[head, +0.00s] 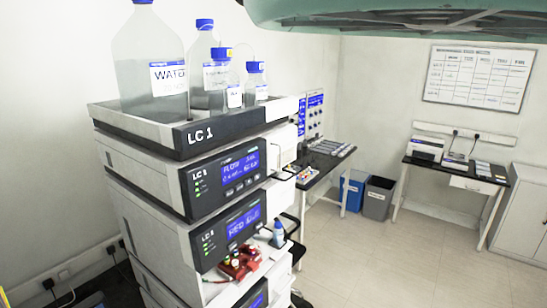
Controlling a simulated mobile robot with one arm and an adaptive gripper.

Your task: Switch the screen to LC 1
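A stack of white instrument modules stands at the centre left. The black tray (192,137) on top carries the label "LC 1". The upper module has a lit blue display (241,169) with text that seems to read "FLOW". The module below has another lit blue display (245,222), too small to read surely. A third blue display (258,300) is cut off at the bottom edge. I cannot tell whether any of these is the screen of the task.
Several blue-capped bottles stand in the tray, the largest labelled "WATER" (150,65). A blue bin (352,190) and grey bin (377,198) stand behind. The floor (400,260) at right is clear.

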